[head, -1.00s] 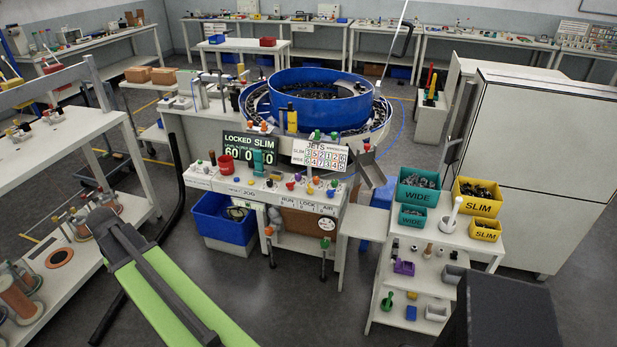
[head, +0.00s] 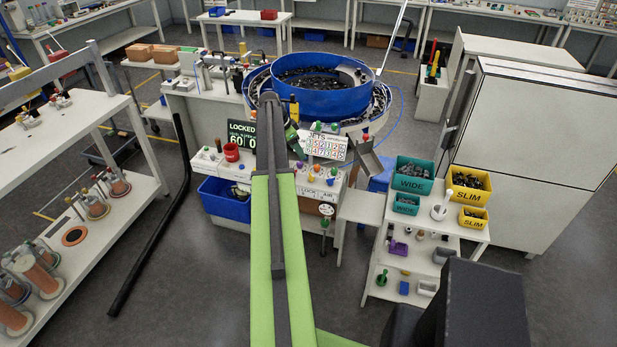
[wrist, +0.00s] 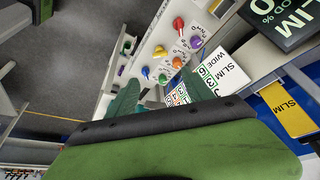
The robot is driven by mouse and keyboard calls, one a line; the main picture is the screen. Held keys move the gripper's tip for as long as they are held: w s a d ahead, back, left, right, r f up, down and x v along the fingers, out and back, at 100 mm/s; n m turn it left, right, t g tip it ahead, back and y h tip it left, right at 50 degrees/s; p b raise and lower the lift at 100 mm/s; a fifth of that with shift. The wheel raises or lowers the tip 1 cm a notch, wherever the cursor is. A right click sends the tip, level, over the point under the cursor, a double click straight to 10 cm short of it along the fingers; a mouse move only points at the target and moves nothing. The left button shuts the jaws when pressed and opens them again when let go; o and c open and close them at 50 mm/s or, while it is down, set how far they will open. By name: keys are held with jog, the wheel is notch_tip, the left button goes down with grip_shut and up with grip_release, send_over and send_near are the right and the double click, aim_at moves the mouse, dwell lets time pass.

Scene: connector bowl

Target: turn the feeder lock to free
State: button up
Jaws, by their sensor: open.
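The feeder's white control panel (head: 322,186) has several coloured knobs; part of a label reading LOCK shows on its front. In the wrist view the panel (wrist: 143,58) runs diagonally, with a red knob (wrist: 178,23), a purple knob (wrist: 196,42) and several others; their labels are too small to read. I cannot tell which knob is the lock. The display (head: 241,136) reads LOCKED, its right part hidden by my arm. My gripper (wrist: 163,96) is open, its green fingers pointing at the panel, with nothing seen between them. In the head view it is mostly hidden behind my arm.
A blue bowl (head: 322,90) stands behind the panel. A jets card (head: 326,146) stands on the panel, close to my gripper. Teal bins (head: 412,183) and yellow bins (head: 468,195) stand at the right. A blue crate (head: 222,207) sits below left.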

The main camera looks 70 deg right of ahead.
aim_at(311, 175)
jog(key=b+x, duration=1.3)
jog(key=x, duration=0.3)
jog(key=shift+b, duration=0.4)
jog(key=shift+a, duration=0.1)
jog(key=shift+c, duration=0.3)
